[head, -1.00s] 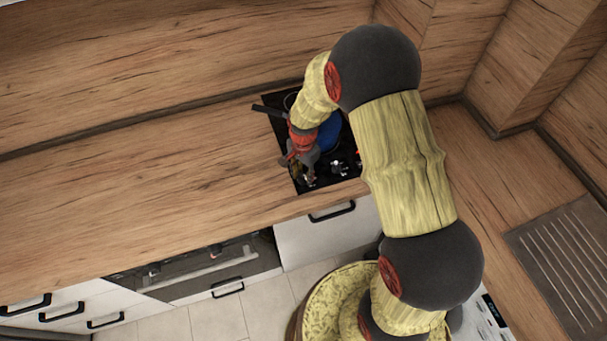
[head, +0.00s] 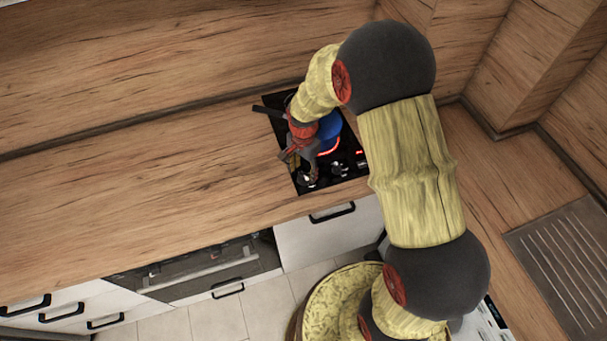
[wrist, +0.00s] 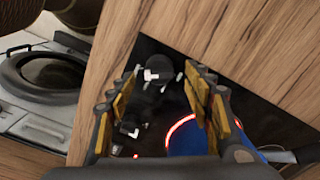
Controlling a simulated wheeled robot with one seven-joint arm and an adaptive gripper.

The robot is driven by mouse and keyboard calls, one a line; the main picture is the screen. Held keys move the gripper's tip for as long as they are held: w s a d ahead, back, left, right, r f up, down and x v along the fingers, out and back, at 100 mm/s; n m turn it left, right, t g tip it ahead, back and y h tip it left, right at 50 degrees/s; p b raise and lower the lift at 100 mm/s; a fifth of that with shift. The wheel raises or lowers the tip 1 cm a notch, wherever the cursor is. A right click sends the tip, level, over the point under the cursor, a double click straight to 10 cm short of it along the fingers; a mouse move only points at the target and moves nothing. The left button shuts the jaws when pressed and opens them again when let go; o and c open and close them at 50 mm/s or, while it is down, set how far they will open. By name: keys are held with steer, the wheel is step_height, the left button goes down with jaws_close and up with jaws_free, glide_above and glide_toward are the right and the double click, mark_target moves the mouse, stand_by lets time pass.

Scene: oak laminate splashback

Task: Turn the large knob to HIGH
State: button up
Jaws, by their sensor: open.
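The black hob (head: 276,117) is set in the wooden worktop, with knobs along its front edge. In the wrist view a large dark round knob (wrist: 157,66) with a pale mark lies ahead, between and beyond my fingertips. My gripper (head: 298,164) is open above the hob's front left corner; its yellow-padded fingers also show in the wrist view (wrist: 160,78). I cannot tell whether a finger touches the knob. The HIGH label is not legible. A knob (head: 308,180) shows just in front of my gripper, partly hidden by it.
A blue pan (head: 328,127) stands on the hob right of my gripper, beside a glowing red ring (head: 329,151). Smaller controls (wrist: 130,129) show near the left finger. The worktop (head: 150,165) left of the hob is clear. A drainer (head: 570,262) lies far right.

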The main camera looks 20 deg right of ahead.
mark_target(304, 176)
step_height(304, 176, up, 9)
stand_by(0.3)
stand_by(0.5)
steer(key=s+r+n+t+b, duration=0.2)
steer(key=s+r+n+b, duration=0.2)
steer(key=s, duration=0.7)
steer(key=s+r+n+t+b, duration=0.3)
steer(key=s+r+n, duration=0.5)
steer(key=s+r, duration=0.3)
steer(key=shift+s+r+t+b, duration=0.2)
steer(key=shift+s+t+b, duration=0.15)
steer(key=shift+b, duration=0.35)
